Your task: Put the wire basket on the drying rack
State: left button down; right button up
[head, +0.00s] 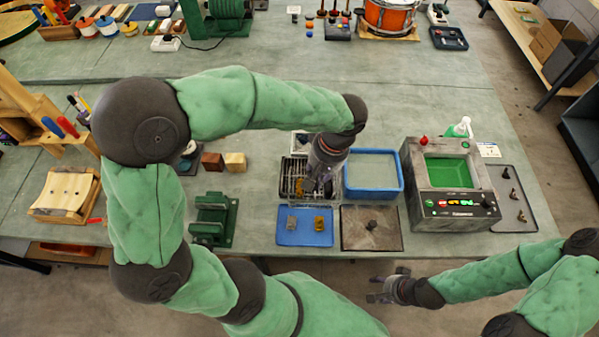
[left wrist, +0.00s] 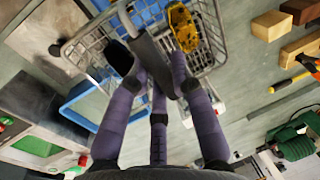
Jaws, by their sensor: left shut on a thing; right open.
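The wire basket (left wrist: 90,45) is a grey mesh basket with a yellow part (left wrist: 183,27) in it, seen in the left wrist view. My left gripper (left wrist: 155,62) is shut on its dark handle. In the head view this gripper (head: 322,178) is over a dark slatted rack area (head: 287,180), left of the blue tub. The gripper and arm partly hide the basket there, and I cannot tell whether basket and rack touch. My right gripper (head: 376,287) is open and empty, off the bench's front edge.
A blue tub (head: 372,174) stands right of the basket, then a green-screened machine (head: 450,190). In front are a blue tray (head: 305,239) with small parts and a dark square tray (head: 388,240). Wooden blocks (head: 235,162) and a green fixture (head: 213,217) are to the left.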

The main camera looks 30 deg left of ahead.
pick_arm(q)
jog(key=shift+w+a+f+b, duration=0.5)
jog(key=shift+w+a+f, duration=0.8)
jog(key=shift+w+f, duration=0.6)
jog(key=shift+w+a+f+b, duration=0.55)
jog(key=shift+w+a+f, duration=0.9)
jog(key=shift+f, duration=0.8)
jog(key=shift+w+a+f+b, duration=0.5)
jog(key=shift+w+a+f, duration=0.7)
jog(key=shift+w+f, duration=0.75)
jog(key=shift+s+f, duration=0.15)
jog(key=shift+s, duration=0.05)
jog(key=shift+f, duration=0.1)
jog(key=shift+f, duration=0.1)
jog(key=c, duration=1.1)
grip_release()
